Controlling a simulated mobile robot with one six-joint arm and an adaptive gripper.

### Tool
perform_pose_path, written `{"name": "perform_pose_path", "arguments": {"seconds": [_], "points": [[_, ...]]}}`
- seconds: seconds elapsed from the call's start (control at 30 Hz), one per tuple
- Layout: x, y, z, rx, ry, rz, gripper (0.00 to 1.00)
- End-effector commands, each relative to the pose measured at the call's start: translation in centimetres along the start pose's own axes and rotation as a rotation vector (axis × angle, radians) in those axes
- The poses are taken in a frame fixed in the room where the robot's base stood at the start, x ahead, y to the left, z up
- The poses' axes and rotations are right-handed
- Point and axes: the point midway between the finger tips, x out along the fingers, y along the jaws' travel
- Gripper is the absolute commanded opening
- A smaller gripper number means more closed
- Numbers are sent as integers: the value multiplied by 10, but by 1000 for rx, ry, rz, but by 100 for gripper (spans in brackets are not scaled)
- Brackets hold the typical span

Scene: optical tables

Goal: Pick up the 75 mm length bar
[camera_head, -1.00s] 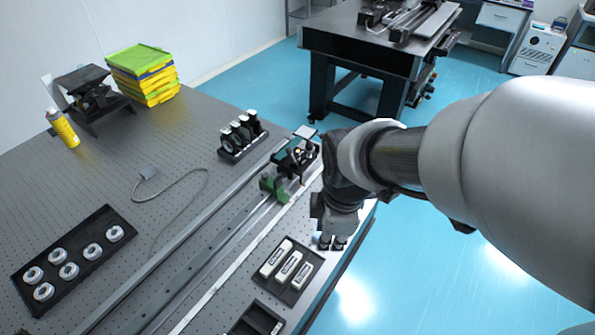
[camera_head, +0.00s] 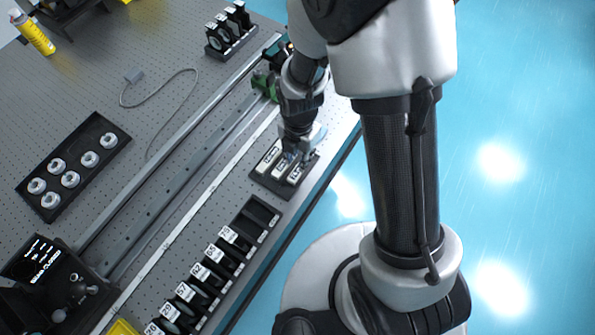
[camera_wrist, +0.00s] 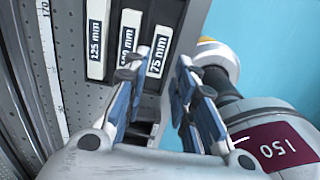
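The 75 mm bar (camera_wrist: 158,54) is a white labelled block, the rightmost of three bars in a black tray (camera_wrist: 188,16). In the wrist view its label lies between the fingertips of my gripper (camera_wrist: 162,62). The two blue-padded fingers are apart, with no bar clearly clamped; I cannot tell whether they touch it. The 100 mm bar (camera_wrist: 129,30) is partly hidden by the left finger, and the 125 mm bar (camera_wrist: 95,38) is left of it. In the head view my gripper (camera_head: 299,146) points down over the bar tray (camera_head: 283,191) and hides part of the bars.
A long rail (camera_head: 177,180) runs left of the bar tray. A slotted rack (camera_head: 266,208) with numbered labels is in front. A black tray of metal rings (camera_head: 103,128) lies at left. Mirror-like mounts (camera_head: 228,30) stand behind. The table edge is close on the right.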

Motion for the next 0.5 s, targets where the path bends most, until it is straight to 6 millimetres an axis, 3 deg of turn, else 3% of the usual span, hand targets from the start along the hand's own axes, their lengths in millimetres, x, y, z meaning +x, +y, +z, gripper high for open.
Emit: {"name": "perform_pose_path", "arguments": {"seconds": [0.1, 0.33, 0.5], "points": [[16, 0, 0, 1, 0, 0, 25], [26, 1, 0, 1, -1, 1, 25], [52, 2, -3, 1, 1, -1, 25]]}}
